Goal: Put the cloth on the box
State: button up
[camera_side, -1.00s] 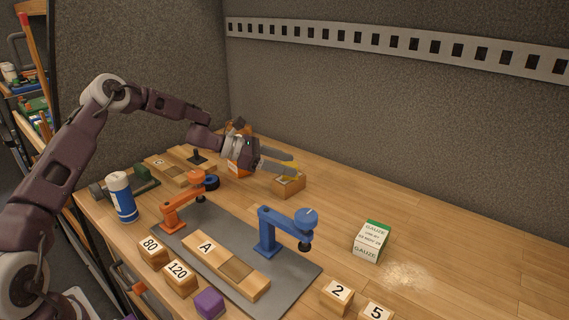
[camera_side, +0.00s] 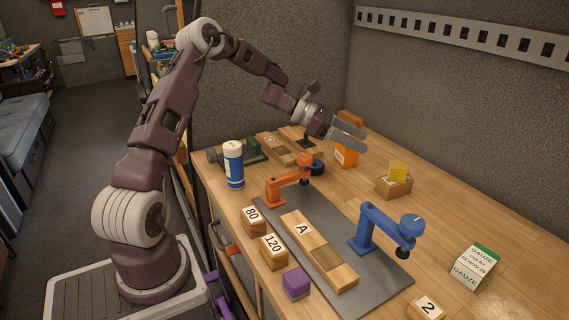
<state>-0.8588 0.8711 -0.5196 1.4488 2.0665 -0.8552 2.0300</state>
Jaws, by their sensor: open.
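A small yellow piece that looks like the cloth (camera_side: 398,171) rests on or in the top of a small wooden box (camera_side: 394,189) on the right half of the bench. I cannot tell whether it lies flat or is partly sunk into the box. My gripper (camera_side: 350,141) is open and empty. It is in the air up and to the left of the box, apart from the cloth, with its fingers pointing right.
An orange box (camera_side: 346,156) stands below my gripper. An orange clamp (camera_side: 290,180) and a blue clamp (camera_side: 385,230) stand on a grey mat (camera_side: 377,290). A blue-white can (camera_side: 233,165), numbered blocks (camera_side: 273,251), a purple block (camera_side: 296,284) and a gauze carton (camera_side: 474,267) stand around. Bench right of the box is clear.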

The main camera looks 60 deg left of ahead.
jog(key=w+d+r+n+t+y, duration=0.2)
jog(key=d+r+n+y, duration=0.2)
jog(key=r+n, duration=0.45)
jog(key=s+r+n+y, duration=0.7)
jog(key=s+r+n, duration=0.1)
jog(key=n, duration=0.6)
jog(key=s+d+f+n+g, duration=0.2)
jog(key=s+d+n, duration=0.1)
jog(key=s+n, duration=0.4)
jog(key=s+d+f+n+g+h, duration=0.1)
jog(key=s+n, duration=0.6)
jog(key=s, duration=0.7)
jog(key=s+d+f+n+g, duration=0.3)
jog(key=s+d+n, duration=0.3)
jog(key=s, duration=0.5)
jog(key=shift+d+f+n+h, duration=0.4)
jog(key=shift+f+n, duration=0.3)
jog(key=shift+n, duration=0.15)
